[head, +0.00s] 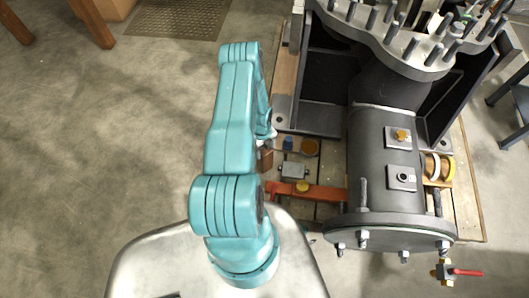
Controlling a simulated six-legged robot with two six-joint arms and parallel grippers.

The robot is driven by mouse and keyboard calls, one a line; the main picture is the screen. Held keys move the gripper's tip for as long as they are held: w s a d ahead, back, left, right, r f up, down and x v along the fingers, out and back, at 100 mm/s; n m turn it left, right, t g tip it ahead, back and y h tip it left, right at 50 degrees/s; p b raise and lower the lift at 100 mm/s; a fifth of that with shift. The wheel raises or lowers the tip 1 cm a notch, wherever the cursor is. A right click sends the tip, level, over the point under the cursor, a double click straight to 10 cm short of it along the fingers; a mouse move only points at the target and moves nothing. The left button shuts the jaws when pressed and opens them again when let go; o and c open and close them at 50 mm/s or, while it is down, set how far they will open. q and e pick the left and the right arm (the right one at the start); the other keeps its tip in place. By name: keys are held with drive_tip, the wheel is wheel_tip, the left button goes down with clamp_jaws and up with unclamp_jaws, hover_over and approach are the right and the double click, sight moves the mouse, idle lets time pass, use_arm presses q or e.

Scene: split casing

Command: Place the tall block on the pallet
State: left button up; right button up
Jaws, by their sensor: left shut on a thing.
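My left gripper (266,142) hangs from the teal arm near the left edge of the pallet, partly hidden behind the arm. It is shut on a small brown block (266,159), which I take to be the tall block; only part of it shows beside the arm. The wooden pallet (466,205) lies under the large dark casing. Whether the block touches the pallet or is above it, I cannot tell. My right gripper is not in view.
The dark casing (375,170) fills most of the pallet. A grey box (294,170), a blue piece (288,143), an orange disc (310,147) and an orange-red bar (320,194) lie by its left side. A red-handled valve (460,272) is at the lower right.

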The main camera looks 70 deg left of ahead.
use_arm(q)
wheel_tip(320, 180, down, 2)
drive_tip(key=shift+f, duration=0.2)
drive_tip(key=shift+f+b, duration=0.25)
drive_tip(key=shift+b, duration=0.1)
drive_tip(key=o, duration=1.6)
drive_tip(key=shift+r, duration=0.15)
drive_tip(key=shift+o, duration=0.2)
drive_tip(key=shift+r, duration=0.1)
drive_tip(key=r+p, duration=0.1)
drive_tip(key=r, duration=0.3)
drive_tip(key=a+r+p, duration=0.1)
drive_tip(key=r, duration=0.3)
drive_tip(key=r+p, duration=0.1)
drive_tip(key=r, duration=0.3)
drive_tip(key=shift+s+a, duration=0.2)
